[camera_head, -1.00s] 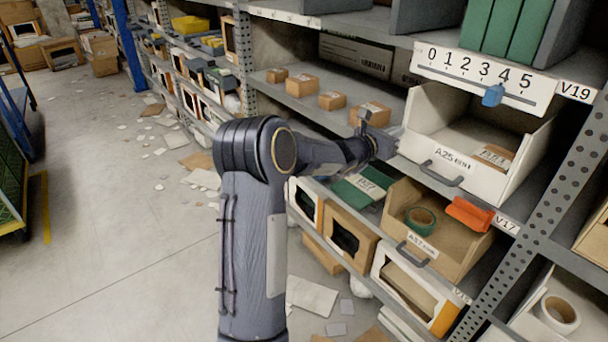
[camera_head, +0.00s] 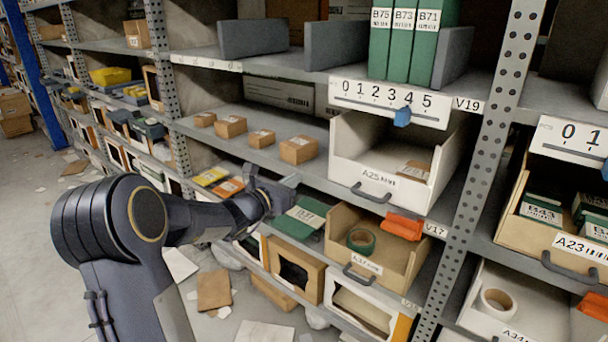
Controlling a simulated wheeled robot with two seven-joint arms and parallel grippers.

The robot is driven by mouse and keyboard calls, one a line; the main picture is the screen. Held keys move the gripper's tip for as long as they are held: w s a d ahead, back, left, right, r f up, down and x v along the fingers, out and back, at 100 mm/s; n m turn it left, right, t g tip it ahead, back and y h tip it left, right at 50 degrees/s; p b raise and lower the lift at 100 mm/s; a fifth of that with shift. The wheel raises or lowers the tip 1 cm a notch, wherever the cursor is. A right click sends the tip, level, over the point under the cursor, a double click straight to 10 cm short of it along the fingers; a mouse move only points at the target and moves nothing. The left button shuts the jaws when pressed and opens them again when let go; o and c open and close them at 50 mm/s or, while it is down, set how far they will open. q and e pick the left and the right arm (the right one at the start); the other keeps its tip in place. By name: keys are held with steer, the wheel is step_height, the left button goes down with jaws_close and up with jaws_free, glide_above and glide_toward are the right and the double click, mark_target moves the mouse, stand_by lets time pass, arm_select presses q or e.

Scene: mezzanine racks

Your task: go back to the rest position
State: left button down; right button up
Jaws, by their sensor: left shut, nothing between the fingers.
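My left arm comes in from the lower left, and its left gripper (camera_head: 286,188) is in front of the rack, to the left of the A25 bin. The gripper is shut with nothing in it. The white A25 bin (camera_head: 352,147) sits on the middle shelf with a small brown box (camera_head: 415,170) inside and a grey handle in front. Behind and below the gripper a green folder (camera_head: 298,222) lies on the lower shelf. The gripper looks apart from the bin; its exact gap to the shelf edge is unclear. My right gripper is out of view.
A scale board (camera_head: 385,100) with a blue slider (camera_head: 402,117) hangs above the A25 bin. Below is the A37 bin (camera_head: 400,262) with green tape (camera_head: 361,240). A perforated upright (camera_head: 487,170) stands at right. Papers litter the floor (camera_head: 40,240); the aisle at left looks open.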

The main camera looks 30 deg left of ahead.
arm_select(q)
steer(key=s+d+r+m+g+h, duration=0.1)
steer(key=s+d+m+g+h, duration=0.3)
steer(key=s+d+m, duration=0.6)
steer(key=s+d+r+m+g+h, duration=0.1)
steer(key=s+d+m+g+h, duration=0.25)
steer(key=s+d+m, duration=0.5)
steer(key=s+d+f+m+g+y, duration=0.2)
steer(key=s+f+m+y, duration=0.1)
steer(key=s+f+m, duration=0.4)
steer(key=s+d+f+m+g+y, duration=0.2)
steer(key=s+f+m+g, duration=0.15)
steer(key=s+m, duration=0.45)
step_height(320, 180, up, 17)
steer(key=p, duration=1.7)
steer(key=shift+a+f+t, duration=0.2)
steer(key=shift+a+t, duration=0.1)
steer(key=shift+a, duration=0.05)
steer(key=shift+s, duration=0.1)
